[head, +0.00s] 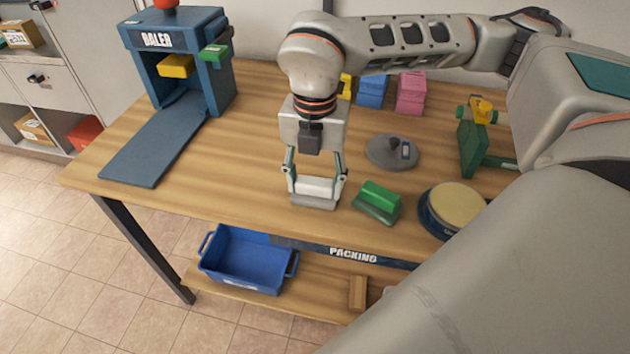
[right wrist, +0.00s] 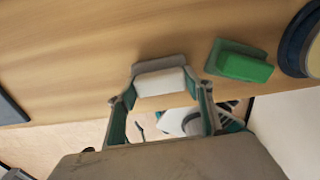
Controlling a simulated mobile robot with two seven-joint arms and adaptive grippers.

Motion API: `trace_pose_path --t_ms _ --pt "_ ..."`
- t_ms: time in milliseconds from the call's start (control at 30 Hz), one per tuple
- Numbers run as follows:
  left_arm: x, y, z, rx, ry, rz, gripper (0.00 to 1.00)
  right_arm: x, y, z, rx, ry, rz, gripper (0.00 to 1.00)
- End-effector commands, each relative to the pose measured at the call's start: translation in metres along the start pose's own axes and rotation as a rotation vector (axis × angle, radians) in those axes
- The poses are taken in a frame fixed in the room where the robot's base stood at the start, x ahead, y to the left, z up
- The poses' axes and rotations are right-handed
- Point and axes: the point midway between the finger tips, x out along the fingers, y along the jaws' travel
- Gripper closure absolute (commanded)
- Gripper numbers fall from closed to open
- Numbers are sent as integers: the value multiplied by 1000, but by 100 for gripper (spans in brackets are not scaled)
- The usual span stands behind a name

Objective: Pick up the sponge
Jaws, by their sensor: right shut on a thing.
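A white block with a grey layer (head: 315,188), which looks like the sponge, is between the fingertips of my right gripper (head: 316,182), near the front edge of the table. The gripper points down and is shut on it, one finger on each side. In the right wrist view the same sponge (right wrist: 160,82) spans the gap between the fingertips of my right gripper (right wrist: 160,90). I cannot tell whether it is clear of the tabletop. My left gripper is not in view.
A green two-layer block (head: 378,200) lies just right of the sponge on the wooden table (head: 240,150). A round tan-topped pad (head: 455,205), a grey disc (head: 391,152) and a green dispenser (head: 475,140) stand farther right. A blue baler (head: 185,60) is left. A blue bin (head: 247,258) sits below.

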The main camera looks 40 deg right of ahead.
Motion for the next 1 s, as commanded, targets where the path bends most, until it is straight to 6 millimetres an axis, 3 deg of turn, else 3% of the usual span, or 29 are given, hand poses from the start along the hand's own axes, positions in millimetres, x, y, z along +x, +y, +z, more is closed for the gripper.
trace_pose_path --t_ms 133,267,700,1000 --pt "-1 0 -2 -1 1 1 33 -11 -1 -1 -1 3 -6 71" --pt "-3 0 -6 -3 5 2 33 -36 0 0 1 0 -1 71" --pt "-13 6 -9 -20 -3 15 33 -154 0 0 1 -2 2 71" --pt "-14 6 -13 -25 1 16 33 -192 0 0 0 0 -2 71"
